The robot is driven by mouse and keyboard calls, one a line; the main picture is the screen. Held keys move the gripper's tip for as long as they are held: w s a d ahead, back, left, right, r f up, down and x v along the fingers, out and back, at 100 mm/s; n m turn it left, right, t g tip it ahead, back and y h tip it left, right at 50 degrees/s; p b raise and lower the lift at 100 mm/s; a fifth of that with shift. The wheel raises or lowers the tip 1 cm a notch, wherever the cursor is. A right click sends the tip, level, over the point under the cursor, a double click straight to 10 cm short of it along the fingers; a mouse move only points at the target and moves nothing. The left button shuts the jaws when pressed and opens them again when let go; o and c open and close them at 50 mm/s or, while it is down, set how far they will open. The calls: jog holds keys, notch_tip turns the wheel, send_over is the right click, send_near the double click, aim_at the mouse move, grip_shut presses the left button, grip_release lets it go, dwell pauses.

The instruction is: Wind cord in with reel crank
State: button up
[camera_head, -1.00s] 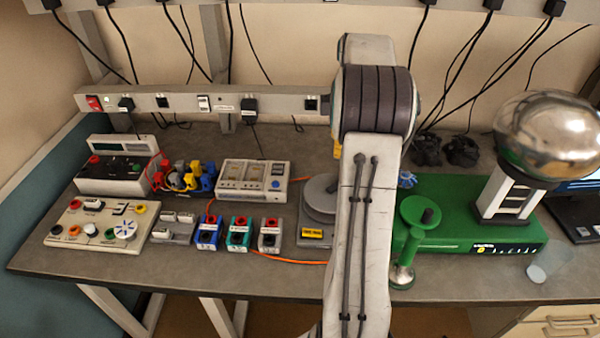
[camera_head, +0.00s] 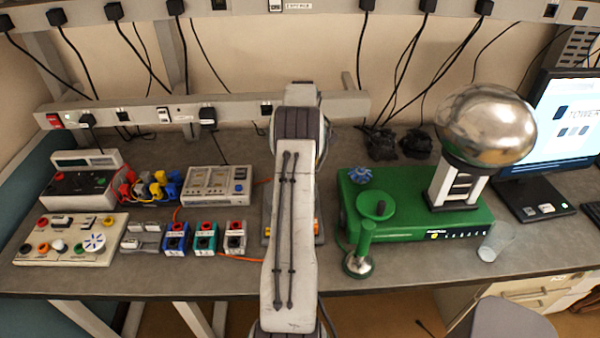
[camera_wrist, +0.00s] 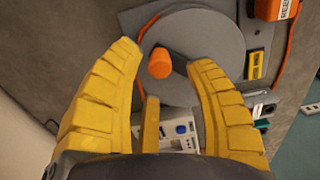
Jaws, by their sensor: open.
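In the wrist view, the reel is a round grey disc (camera_wrist: 215,45) with an upright orange crank knob (camera_wrist: 160,63). My gripper (camera_wrist: 164,56) has yellow segmented fingers, open, one on each side of the knob with gaps showing. How far the fingertips are above the disc is hard to tell. An orange cord (camera_wrist: 289,50) runs along the right of the reel. In the head view my arm hides most of the reel and the gripper. A stretch of orange cord (camera_head: 238,258) lies on the bench left of the arm.
Left of the reel stand blue, green and grey socket blocks (camera_head: 205,238) and a white meter box (camera_head: 217,187). Right of it is a green machine (camera_head: 410,226) with a large metal sphere (camera_head: 487,124). A clear cup (camera_head: 494,243) stands near the front edge.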

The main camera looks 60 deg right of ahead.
jog(key=shift+f+p, duration=0.35)
jog(key=shift+f, duration=1.3)
grip_shut()
